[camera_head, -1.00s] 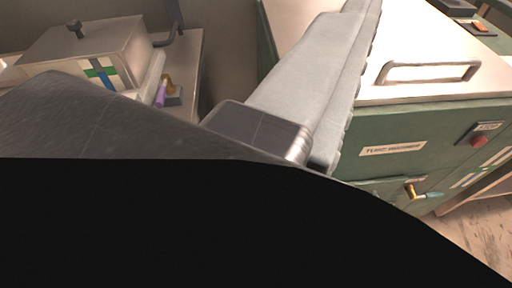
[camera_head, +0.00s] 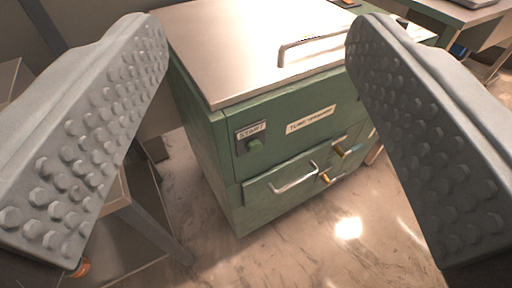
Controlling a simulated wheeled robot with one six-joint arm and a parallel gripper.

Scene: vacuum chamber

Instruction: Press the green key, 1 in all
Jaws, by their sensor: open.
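The green key (camera_head: 255,146) is a small round button under a plate marked START (camera_head: 252,130). Nothing is held.
A bench stands at the lower left. Marbled floor (camera_head: 315,235) in front of the cabinet is clear.

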